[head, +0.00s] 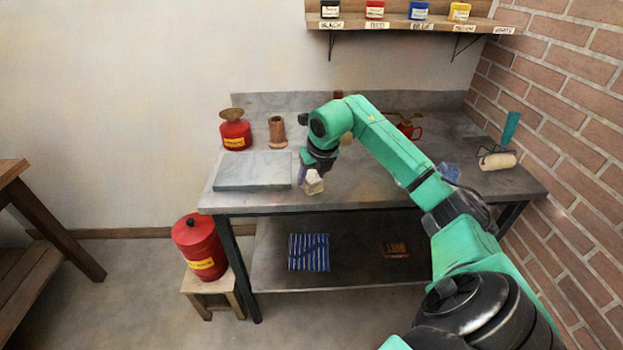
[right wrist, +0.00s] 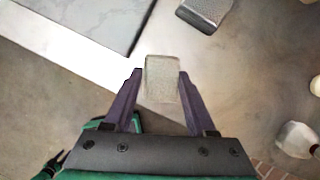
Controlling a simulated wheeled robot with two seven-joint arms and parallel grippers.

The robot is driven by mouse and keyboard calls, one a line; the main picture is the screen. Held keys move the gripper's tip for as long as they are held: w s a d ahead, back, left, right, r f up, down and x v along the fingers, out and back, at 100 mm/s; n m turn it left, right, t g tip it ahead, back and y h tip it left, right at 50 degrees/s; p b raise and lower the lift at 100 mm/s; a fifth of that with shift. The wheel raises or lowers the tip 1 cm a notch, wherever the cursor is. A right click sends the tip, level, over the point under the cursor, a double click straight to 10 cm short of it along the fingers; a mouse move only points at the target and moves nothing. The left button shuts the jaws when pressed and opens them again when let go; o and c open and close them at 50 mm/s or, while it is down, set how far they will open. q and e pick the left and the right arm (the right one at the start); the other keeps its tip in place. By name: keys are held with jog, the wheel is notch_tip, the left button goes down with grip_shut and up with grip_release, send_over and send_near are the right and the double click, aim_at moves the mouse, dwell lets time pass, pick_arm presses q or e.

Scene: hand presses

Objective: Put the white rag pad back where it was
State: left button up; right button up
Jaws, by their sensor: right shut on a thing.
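The white rag pad (right wrist: 163,80) is a small pale block between the fingers of my right gripper (right wrist: 160,74) in the right wrist view. In the head view the pad (head: 313,185) hangs below my right gripper (head: 311,173), near the front edge of the workbench (head: 370,183), just right of the grey stone slab (head: 252,171). My right gripper is shut on it. The wall shelf (head: 400,23) bears black, red, blue and yellow pads over name labels; the spot above the rightmost label (head: 503,30) is bare. My left gripper is not in view.
A red can (head: 235,131) and a wooden cylinder (head: 277,132) stand behind the slab. A red oiler (head: 408,128) and a roller (head: 497,160) are farther right. A blue striped cloth (head: 309,252) lies on the lower shelf. A red bin (head: 199,246) stands on a stool.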

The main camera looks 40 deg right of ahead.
jog(key=shift+f, duration=0.45)
jog(key=o, duration=1.3)
jog(key=v, duration=1.2)
